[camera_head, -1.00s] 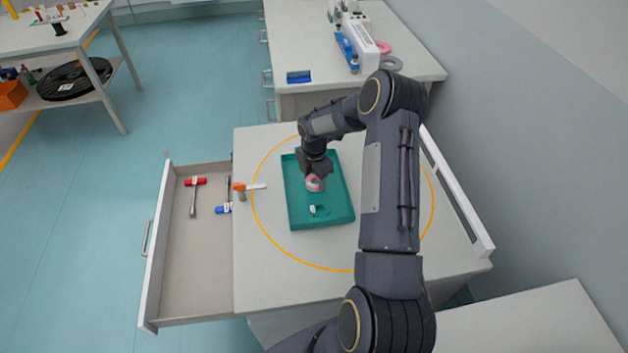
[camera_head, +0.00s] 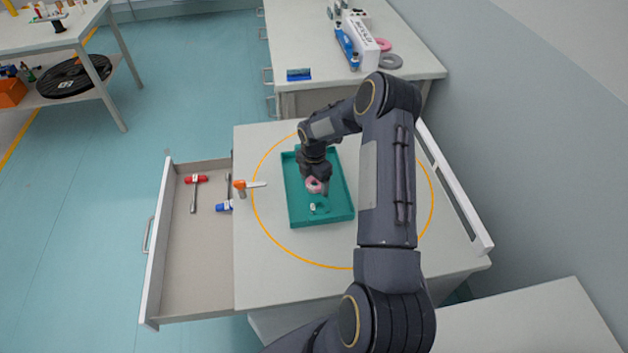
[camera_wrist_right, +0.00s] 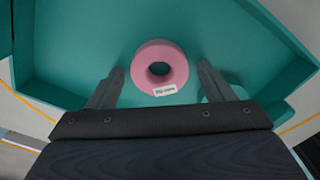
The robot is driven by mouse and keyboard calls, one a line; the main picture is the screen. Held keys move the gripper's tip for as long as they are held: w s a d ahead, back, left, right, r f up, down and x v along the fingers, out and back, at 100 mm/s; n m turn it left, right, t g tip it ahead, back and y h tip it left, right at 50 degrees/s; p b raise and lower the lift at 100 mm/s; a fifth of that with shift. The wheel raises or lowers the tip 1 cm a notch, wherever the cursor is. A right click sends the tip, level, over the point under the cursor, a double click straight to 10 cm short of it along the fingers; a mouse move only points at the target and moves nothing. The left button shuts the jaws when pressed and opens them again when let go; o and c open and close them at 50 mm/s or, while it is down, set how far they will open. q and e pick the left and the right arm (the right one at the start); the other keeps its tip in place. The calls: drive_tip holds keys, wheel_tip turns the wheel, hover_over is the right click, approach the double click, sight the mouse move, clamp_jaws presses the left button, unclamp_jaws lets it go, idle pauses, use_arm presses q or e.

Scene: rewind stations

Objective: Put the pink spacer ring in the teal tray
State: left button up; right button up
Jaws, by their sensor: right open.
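The pink spacer ring (camera_head: 314,185) is in the teal tray (camera_head: 341,213), with its hole and a small white label showing. In the right wrist view the ring (camera_wrist_right: 148,77) lies against the teal floor of the tray (camera_wrist_right: 80,55), between and just beyond my fingertips. My right gripper (camera_head: 318,180) is over the tray. In its wrist view the right gripper (camera_wrist_right: 160,82) is open, with a gap between each finger and the ring. My left gripper is not in view.
An open drawer (camera_head: 205,275) left of the tray holds a red-handled tool (camera_head: 195,181) and a blue-ended one. An orange-handled tool (camera_head: 240,187) lies near the tray. A teal object with a white tag (camera_head: 313,207) is in the tray. Another pink ring (camera_head: 384,45) lies on the back counter.

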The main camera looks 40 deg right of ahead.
drive_tip(key=s+a+r+m+t+b, duration=0.1)
drive_tip(key=s+a+r+m, duration=0.15)
drive_tip(key=r, duration=0.85)
drive_tip(key=s+a+r+m+b, duration=0.1)
drive_tip(key=s+a+r+m, duration=0.15)
drive_tip(key=r, duration=0.85)
drive_tip(key=s+a+r+m+t+y, duration=0.2)
drive_tip(key=s+a+m, duration=0.6)
drive_tip(key=s, duration=0.3)
drive_tip(key=s+a+r+m+t+y, duration=0.1)
drive_tip(key=s+a+r+m+t, duration=0.1)
drive_tip(key=s+a+m, duration=0.5)
drive_tip(key=s+a+r, duration=0.1)
drive_tip(key=s+a, duration=0.1)
drive_tip(key=s, duration=0.2)
drive_tip(key=shift+s+m+t+y, duration=0.15)
drive_tip(key=shift+m+t+y, duration=0.15)
drive_tip(key=shift+m+y, duration=0.1)
drive_tip(key=shift+r, duration=0.15)
